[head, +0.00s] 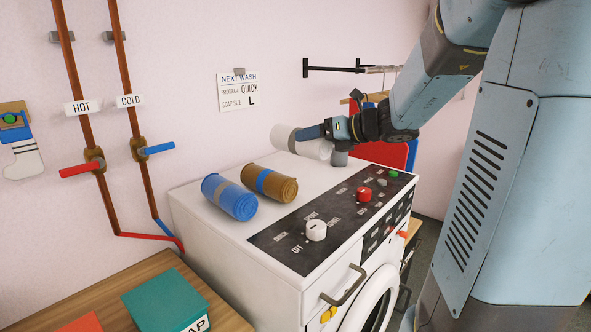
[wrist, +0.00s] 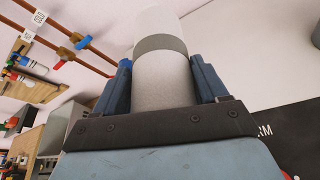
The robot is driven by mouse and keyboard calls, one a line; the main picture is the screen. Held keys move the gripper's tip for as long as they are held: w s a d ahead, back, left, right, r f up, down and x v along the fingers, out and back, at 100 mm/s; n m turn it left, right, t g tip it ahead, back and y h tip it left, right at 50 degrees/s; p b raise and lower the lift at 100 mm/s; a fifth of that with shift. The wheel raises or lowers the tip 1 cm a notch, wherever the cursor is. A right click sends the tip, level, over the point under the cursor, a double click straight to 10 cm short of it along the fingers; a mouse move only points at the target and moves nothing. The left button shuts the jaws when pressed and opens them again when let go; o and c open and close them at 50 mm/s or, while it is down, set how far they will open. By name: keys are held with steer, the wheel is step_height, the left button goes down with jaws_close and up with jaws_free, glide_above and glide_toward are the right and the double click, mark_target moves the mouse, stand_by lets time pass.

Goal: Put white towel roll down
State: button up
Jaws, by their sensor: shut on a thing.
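The white towel roll (head: 284,137) with a grey band is in my gripper (head: 310,133), over the back right part of the white washing machine's top (head: 225,225). The gripper hides the roll's middle in the head view. In the wrist view the roll (wrist: 162,75) lies between the two blue fingers of my gripper (wrist: 165,80), which are shut on its sides. I cannot tell whether the roll touches the machine top. A blue towel roll (head: 230,198) and a brown towel roll (head: 270,183) lie side by side on the machine top.
A grey object (head: 338,157) stands near my gripper on the machine top. The control panel (head: 335,215) with knobs runs along the front. Pipes with red and blue valves (head: 82,168) are on the left wall. A green box (head: 165,300) sits on the wooden counter (head: 110,297).

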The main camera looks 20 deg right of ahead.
steer(key=w+f, duration=0.2)
steer(key=w, duration=0.1)
steer(key=w+f, duration=0.2)
steer(key=w+d+f, duration=0.1)
steer(key=w+f, duration=0.1)
steer(key=w, duration=0.1)
steer(key=shift+w+f, duration=0.3)
steer(key=shift+f, duration=0.05)
steer(key=shift+w+f, duration=0.45)
steer(key=shift+f, duration=0.1)
steer(key=shift+w+f, duration=0.15)
steer(key=shift+f, duration=1.5)
steer(key=shift+f, duration=0.1)
steer(key=o, duration=1.2)
steer(key=shift+c, duration=0.2)
